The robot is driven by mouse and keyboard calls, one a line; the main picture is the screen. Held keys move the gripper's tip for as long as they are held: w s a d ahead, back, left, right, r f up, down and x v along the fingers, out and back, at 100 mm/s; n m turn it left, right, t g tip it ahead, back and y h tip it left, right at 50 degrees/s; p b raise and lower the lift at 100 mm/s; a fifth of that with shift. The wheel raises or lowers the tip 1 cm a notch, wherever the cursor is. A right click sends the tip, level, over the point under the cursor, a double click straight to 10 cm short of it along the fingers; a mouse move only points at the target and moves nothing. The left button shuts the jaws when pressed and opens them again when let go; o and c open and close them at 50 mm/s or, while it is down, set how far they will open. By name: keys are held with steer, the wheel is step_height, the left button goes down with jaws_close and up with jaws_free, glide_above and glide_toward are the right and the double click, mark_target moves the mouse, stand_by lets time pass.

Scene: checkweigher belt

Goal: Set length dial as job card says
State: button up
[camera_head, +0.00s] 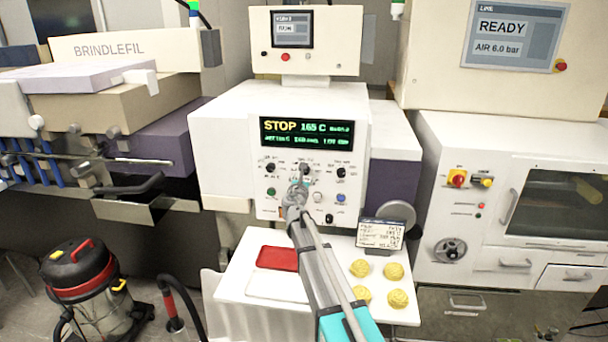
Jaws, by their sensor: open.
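The white machine's control panel (314,203) faces me, with several knobs, lamps and buttons. A row of three black knobs runs below the display: left (270,168), middle (304,168) and right (341,172). Their labels are too small to read, so I cannot tell which is the length dial. The job card (380,234) stands on the white table, its writing too small to read. The display (307,132) shows STOP and 165 C; its lower line is unclear. My gripper (302,181) is open in front of the panel, just below the middle knob. Contact cannot be told.
The white table (232,268) holds a red tray (277,258), a white tray (278,286) and several yellow lumps (394,271). A grey round disc (398,214) is behind the card. A vacuum cleaner (88,285) stands left. Cabinets with a READY screen (513,36) stand right.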

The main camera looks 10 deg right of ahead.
steer(key=shift+x, duration=1.85)
jaws_close()
